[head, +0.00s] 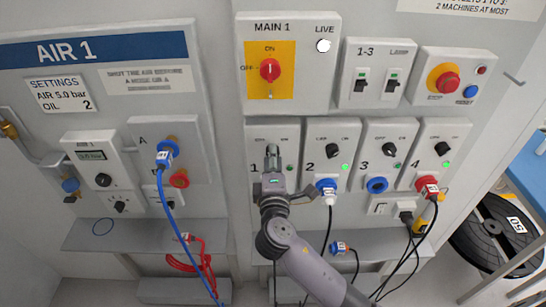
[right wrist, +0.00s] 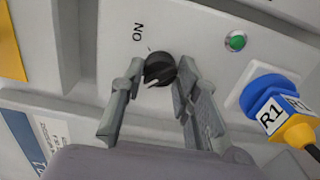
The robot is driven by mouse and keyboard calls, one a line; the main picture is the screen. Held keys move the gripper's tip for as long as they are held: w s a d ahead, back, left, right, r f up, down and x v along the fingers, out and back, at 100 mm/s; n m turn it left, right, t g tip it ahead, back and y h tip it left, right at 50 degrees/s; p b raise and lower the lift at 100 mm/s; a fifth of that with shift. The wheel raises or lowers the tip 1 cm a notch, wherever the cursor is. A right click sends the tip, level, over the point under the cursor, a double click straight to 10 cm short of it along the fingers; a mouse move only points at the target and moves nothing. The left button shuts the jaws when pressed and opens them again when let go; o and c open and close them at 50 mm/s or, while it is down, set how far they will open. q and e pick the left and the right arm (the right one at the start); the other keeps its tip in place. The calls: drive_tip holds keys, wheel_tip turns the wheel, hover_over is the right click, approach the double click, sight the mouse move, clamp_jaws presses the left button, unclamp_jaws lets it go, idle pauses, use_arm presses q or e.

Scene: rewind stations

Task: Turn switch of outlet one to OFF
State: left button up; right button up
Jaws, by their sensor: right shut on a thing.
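Outlet one (head: 257,135) is the leftmost panel of the lower row, marked 1. My right gripper (head: 272,152) is in front of it and hides its switch in the head view. In the right wrist view the switch is a round black knob (right wrist: 158,67) between the fingertips of my right gripper (right wrist: 157,80), which is shut on it. A white mark on the knob points down and left in that view, away from the printed ON. A green lamp (right wrist: 236,41) sits beside the knob. My left gripper is not in view.
A blue socket with a plug tagged R1 (right wrist: 272,110) is close to the fingers. The main switch (head: 270,70) is above. A grey shelf (head: 345,240) runs below.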

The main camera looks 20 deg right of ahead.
drive_tip(key=o, duration=1.2)
drive_tip(key=shift+c, duration=0.2)
drive_tip(key=v, duration=1.2)
